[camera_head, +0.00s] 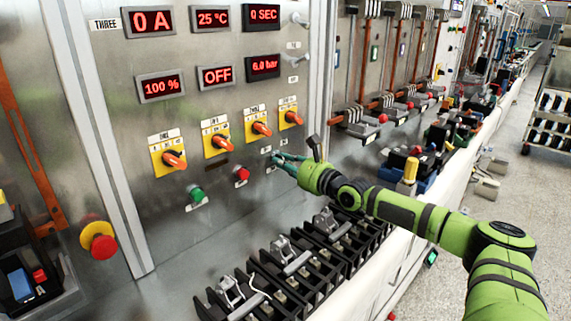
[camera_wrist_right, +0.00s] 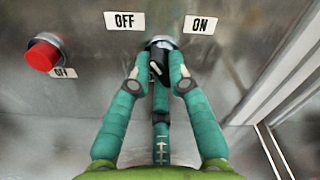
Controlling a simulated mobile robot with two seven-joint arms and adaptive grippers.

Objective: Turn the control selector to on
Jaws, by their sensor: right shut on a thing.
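The control selector (camera_wrist_right: 157,66) is a small black knob with a white mark on a round metal mount. In the right wrist view it sits below and between the OFF label (camera_wrist_right: 125,21) and the ON label (camera_wrist_right: 199,25). My right gripper (camera_wrist_right: 159,82) has its teal fingers shut on the knob, one on each side, with a third finger below. In the head view my right gripper (camera_head: 279,160) is against the panel and hides the selector. The white mark looks slanted; its exact setting is hard to read. My left gripper is out of view.
A red push button (camera_wrist_right: 42,55) is left of the selector; in the head view a green button (camera_head: 197,194) is further left. Orange rotary switches (camera_head: 261,128) are above. A row of black breaker parts (camera_head: 290,266) lies below my right arm.

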